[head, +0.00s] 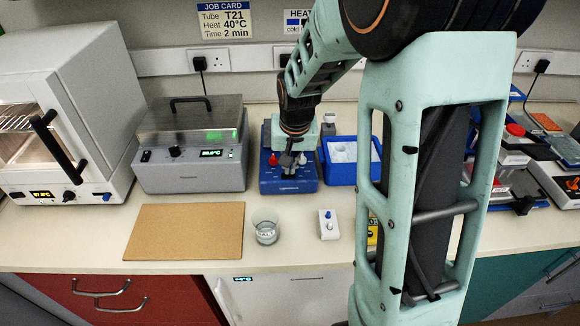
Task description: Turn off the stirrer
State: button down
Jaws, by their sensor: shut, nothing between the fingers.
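My gripper (290,168) points down and is shut and empty. It is over the front of a blue bench device (305,186) with a red knob or cap at its left; I cannot tell whether the fingertips touch it. My gripper and wrist hide much of its top. No label I can read names a stirrer, so I cannot tell for certain that this device is the stirrer. A small white box (328,230) with a blue knob stands on the bench in front, to the right. A glass beaker (265,232) with clear liquid stands left of that box.
A grey heated unit (190,176) with a lit display and a white oven (60,130) stand at the left. A blue bin (352,174) is right of the blue device. A brown board (184,232) lies in front. My arm hides part of the right bench.

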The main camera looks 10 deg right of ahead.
jog(key=w+a+v, duration=0.1)
jog(key=a+v, duration=0.1)
jog(key=v, duration=1)
jog(key=shift+a+r, duration=0.25)
jog(key=shift+r, duration=0.15)
jog(key=shift+w, duration=0.1)
